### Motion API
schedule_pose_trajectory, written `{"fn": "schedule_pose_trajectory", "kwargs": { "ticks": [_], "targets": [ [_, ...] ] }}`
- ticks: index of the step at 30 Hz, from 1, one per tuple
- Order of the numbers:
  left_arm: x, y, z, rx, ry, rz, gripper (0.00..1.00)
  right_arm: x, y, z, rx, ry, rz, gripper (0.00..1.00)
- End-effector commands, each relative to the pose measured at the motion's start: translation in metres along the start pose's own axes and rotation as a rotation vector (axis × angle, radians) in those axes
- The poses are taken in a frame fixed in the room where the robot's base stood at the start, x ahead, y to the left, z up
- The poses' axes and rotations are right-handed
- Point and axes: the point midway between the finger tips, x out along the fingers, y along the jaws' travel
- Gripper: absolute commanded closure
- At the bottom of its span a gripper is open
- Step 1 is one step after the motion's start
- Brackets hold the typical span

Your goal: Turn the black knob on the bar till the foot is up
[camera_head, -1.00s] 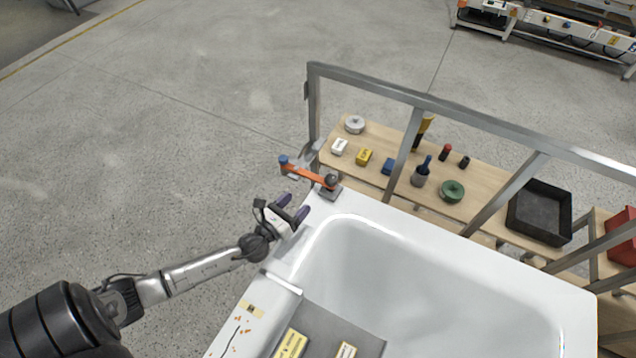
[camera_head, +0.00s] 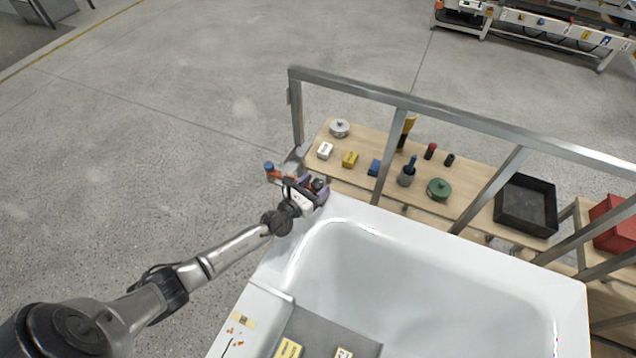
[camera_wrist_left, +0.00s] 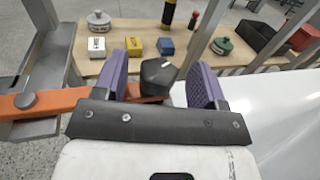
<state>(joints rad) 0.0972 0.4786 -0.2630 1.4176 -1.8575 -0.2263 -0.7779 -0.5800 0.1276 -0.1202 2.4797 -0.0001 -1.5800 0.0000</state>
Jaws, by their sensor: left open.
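The black knob (camera_wrist_left: 158,76) sits on the orange bar (camera_wrist_left: 50,100), between the two purple fingers of my left gripper (camera_wrist_left: 160,82) in the left wrist view. The fingers are open, with a gap visible on each side of the knob. In the head view my left gripper (camera_head: 307,190) is at the tub's far left corner and covers most of the bar (camera_head: 276,176). The knob's dark top (camera_head: 318,184) shows between the fingers. I cannot clearly make out the foot. My right gripper is not in view.
The white bathtub (camera_head: 400,232) lies right of my left arm. A metal frame rail (camera_head: 450,112) runs behind it. Beyond is a wooden bench (camera_head: 385,147) with several small items, a green round part (camera_head: 439,188) and a black tray (camera_head: 526,205). Open floor lies left.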

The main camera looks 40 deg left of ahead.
Motion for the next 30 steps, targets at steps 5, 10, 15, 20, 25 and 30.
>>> {"fn": "schedule_pose_trajectory", "kwargs": {
  "ticks": [5,10,15,20,25,30],
  "targets": [
    [0.013,0.0,0.0,0.0,0.0,0.0,0.36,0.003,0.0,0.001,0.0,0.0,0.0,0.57],
    [0.016,0.0,0.0,0.0,0.0,-0.001,0.36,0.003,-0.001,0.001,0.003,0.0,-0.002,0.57],
    [0.016,0.0,0.0,0.0,0.0,0.0,0.36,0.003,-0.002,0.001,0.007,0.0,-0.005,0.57],
    [0.016,0.0,0.0,0.0,0.0,0.0,0.45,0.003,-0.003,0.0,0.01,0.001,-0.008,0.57],
    [0.016,0.0,0.0,0.0,0.0,0.0,0.61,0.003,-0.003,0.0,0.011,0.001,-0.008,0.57],
    [0.016,0.0,0.0,0.0,0.0,0.0,0.78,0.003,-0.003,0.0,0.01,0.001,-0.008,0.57]
  ]
}}
